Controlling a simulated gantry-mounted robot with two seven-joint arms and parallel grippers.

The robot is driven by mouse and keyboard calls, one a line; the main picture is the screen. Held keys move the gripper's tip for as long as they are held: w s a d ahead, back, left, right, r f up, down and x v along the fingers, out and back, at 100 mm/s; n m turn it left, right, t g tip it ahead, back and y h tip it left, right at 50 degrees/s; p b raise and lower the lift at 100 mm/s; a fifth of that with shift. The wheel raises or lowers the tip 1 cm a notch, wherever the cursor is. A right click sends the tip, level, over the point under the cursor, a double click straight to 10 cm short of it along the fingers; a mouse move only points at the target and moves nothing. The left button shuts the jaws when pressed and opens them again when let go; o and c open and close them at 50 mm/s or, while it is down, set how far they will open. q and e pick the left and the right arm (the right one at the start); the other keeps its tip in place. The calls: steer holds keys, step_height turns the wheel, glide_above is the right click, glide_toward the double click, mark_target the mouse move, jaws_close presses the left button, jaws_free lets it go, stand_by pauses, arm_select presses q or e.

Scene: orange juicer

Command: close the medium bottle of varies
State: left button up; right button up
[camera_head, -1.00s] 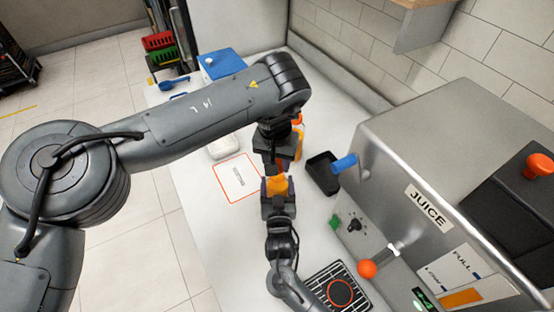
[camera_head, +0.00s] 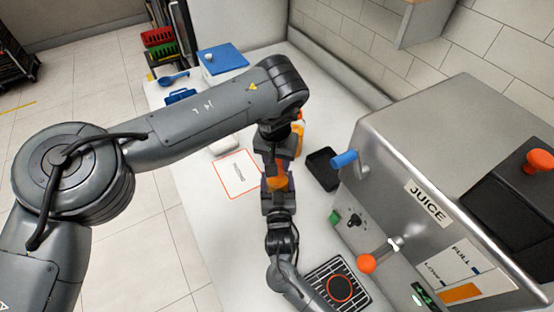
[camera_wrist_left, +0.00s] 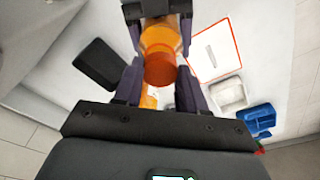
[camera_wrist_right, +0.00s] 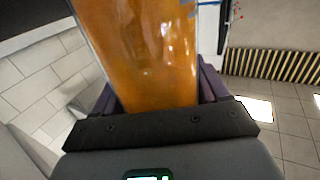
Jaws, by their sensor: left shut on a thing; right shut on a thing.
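The medium bottle (camera_head: 277,181) holds orange juice. It is in the air over the counter, between my two grippers. My right gripper (camera_head: 278,196) is shut on its body, which fills much of the right wrist view (camera_wrist_right: 145,50). The orange cap (camera_wrist_left: 160,70) is at the bottle's mouth in the left wrist view. My left gripper (camera_wrist_left: 159,82) is shut on the cap, with one finger on each side. In the head view my left gripper (camera_head: 274,165) hides the cap. I cannot tell how tightly the cap is seated.
A black tray (camera_head: 322,168) lies right of the grippers, beside the steel juicer (camera_head: 400,170). A red-outlined white sheet (camera_head: 238,175) lies to the left. Another orange bottle (camera_head: 298,127) stands partly hidden behind my left gripper. A blue-lidded box (camera_head: 222,60) is at the far end.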

arm_select(q)
steer(key=shift+f, duration=0.6)
